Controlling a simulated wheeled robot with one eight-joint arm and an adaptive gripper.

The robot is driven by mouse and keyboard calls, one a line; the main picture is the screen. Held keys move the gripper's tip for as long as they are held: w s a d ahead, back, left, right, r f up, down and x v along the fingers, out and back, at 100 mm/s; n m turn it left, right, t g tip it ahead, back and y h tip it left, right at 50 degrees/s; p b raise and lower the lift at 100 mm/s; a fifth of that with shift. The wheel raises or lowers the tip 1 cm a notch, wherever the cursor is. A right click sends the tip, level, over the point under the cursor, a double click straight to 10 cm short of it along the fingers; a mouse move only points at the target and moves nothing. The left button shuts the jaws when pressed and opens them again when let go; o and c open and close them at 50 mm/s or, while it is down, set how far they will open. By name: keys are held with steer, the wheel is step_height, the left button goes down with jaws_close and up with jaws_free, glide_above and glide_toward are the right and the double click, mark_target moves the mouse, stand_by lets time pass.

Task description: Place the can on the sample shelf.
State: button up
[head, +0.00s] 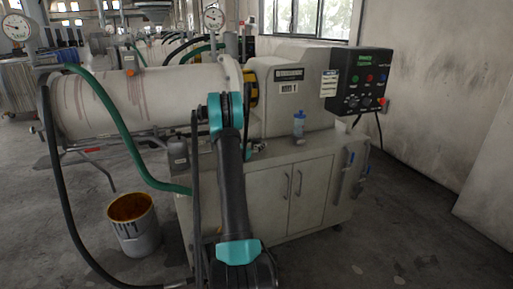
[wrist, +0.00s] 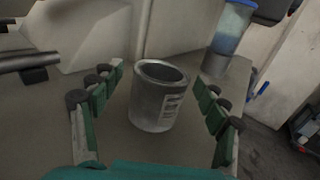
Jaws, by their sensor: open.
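In the wrist view, an open-topped grey metal can (wrist: 150,117) with a barcode label stands upright on a light grey surface (wrist: 45,130). My gripper (wrist: 159,82) is open, with one green finger to the left of the can and one to the right. Gaps show between the can and both fingers. In the head view my arm blocks part of the cabinet top, and I cannot make out the can there. I cannot pick out a sample shelf in either view.
A paint bucket (head: 134,225) stands on the floor.

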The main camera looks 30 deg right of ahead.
steer(key=shift+w+d, duration=0.2)
steer(key=shift+d, duration=0.2)
steer(key=c, duration=1.4)
steer(key=shift+o, duration=0.2)
step_height(320, 180, up, 20)
